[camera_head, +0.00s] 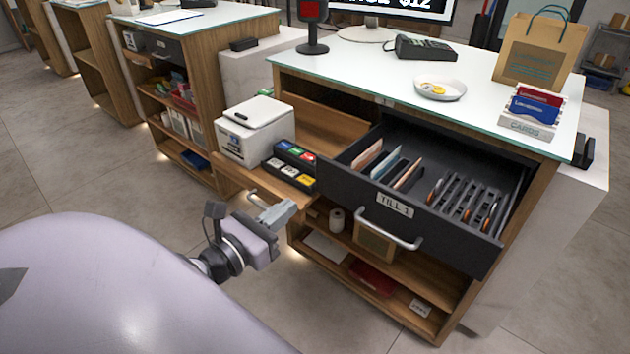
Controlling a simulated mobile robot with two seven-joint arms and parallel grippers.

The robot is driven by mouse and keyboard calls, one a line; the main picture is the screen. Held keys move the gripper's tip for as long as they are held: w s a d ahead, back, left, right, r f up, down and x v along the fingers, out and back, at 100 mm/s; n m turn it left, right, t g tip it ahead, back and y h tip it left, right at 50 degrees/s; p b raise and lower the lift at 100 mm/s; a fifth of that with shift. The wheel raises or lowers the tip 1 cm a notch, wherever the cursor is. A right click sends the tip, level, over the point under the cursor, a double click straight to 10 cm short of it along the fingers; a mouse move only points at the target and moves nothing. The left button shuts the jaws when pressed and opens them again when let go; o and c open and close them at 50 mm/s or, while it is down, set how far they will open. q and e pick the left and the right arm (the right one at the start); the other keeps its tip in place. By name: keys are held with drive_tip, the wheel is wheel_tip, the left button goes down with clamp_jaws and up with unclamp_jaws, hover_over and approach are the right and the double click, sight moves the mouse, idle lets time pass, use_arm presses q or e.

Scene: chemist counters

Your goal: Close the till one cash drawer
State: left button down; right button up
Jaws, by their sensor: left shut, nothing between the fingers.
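The till one cash drawer (345,190) is dark grey, labelled TILL 1, and stands pulled out from the wooden counter. Its front has a silver bar handle (388,232). Inside are banknotes in slots at the left and coins in compartments at the right. My left gripper (288,210) is shut and empty. In the picture it is left of the drawer front and apart from the handle. My right gripper is not in view.
A white printer (254,131) and a keypad (291,165) stand on a pull-out shelf (230,172) left of the drawer. Open shelves (405,268) lie below it. A coin dish (440,88), card holder (532,112) and paper bag (538,50) stand on the glass countertop.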

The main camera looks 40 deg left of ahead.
sight(325, 179)
use_arm(q)
drive_tip(key=w+p, duration=0.1)
drive_tip(key=w, duration=0.6)
drive_tip(key=shift+w+d+p, duration=0.1)
drive_tip(key=shift+d+p, duration=0.05)
drive_tip(key=shift+p, duration=0.15)
drive_tip(key=shift+w, duration=0.85)
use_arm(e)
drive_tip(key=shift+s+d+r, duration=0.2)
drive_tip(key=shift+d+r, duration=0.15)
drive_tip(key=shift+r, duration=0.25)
